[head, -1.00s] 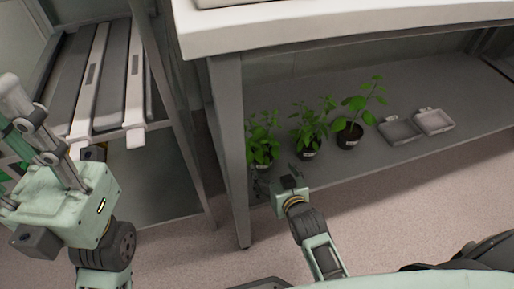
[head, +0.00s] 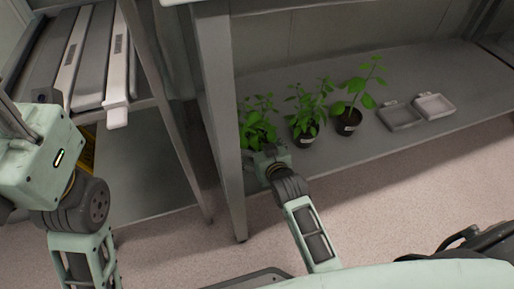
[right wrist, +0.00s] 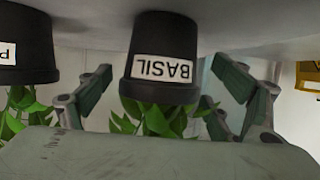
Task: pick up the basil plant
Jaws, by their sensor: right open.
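The basil plant is the leftmost of three potted plants in the head view, with its green leaves (head: 257,124) above my right gripper (head: 262,154). The gripper and wrist hide its pot there. In the right wrist view, which is upside down, the black pot (right wrist: 160,45) carries a white BASIL label. It sits between the two spread fingers of my right gripper (right wrist: 165,84), with a visible space on each side. My right gripper is open and empty. My left gripper (head: 32,150) shows only in part at the left edge; its fingertips are out of view.
A second potted plant (head: 304,110) stands close to the right of the basil, and a third plant (head: 347,118) beyond it. Two small trays (head: 399,117) lie farther right on the grey shelf (head: 400,75). A table leg (head: 224,130) rises just left of the basil.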

